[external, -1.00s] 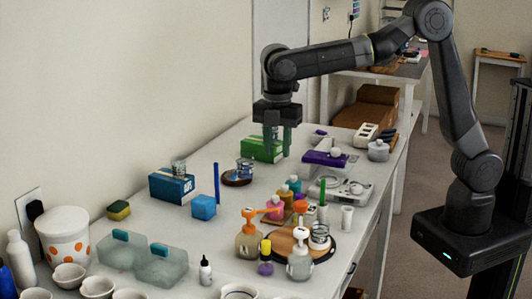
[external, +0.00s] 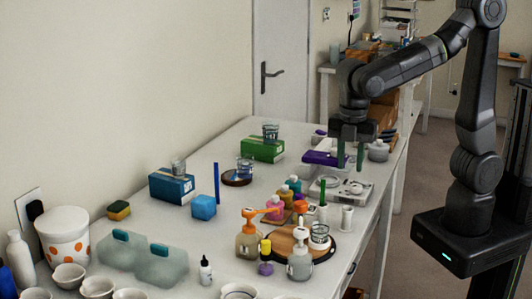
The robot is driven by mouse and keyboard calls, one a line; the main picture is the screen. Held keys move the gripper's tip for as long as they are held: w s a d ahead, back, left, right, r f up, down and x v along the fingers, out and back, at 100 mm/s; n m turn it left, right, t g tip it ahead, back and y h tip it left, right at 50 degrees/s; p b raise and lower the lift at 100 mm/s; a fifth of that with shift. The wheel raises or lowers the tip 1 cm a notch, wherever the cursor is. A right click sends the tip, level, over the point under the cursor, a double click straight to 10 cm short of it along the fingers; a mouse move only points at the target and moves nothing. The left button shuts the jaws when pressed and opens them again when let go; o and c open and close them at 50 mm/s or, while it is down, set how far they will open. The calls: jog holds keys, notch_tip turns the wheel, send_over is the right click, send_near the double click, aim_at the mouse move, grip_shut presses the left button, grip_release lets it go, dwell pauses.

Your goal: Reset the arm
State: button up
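My gripper (external: 350,156) hangs with its green fingers pointing down above the right side of the table, over the white tray-like scale (external: 326,187). The fingers are apart and I see nothing between them, so it is open and empty. The arm is bent, with its elbow raised at the upper right. A clear glass (external: 271,133) stands on the green box (external: 262,149) at the back of the table, left of my gripper.
A round wooden board (external: 288,252) with pump bottles and a glass sits below my gripper. A blue box (external: 172,187) with a glass, a blue cube (external: 204,207) and bowls stand left. The table's middle left has some free room.

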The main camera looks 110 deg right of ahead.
jog(key=shift+s+f, duration=0.15)
jog(key=shift+f, duration=1.9)
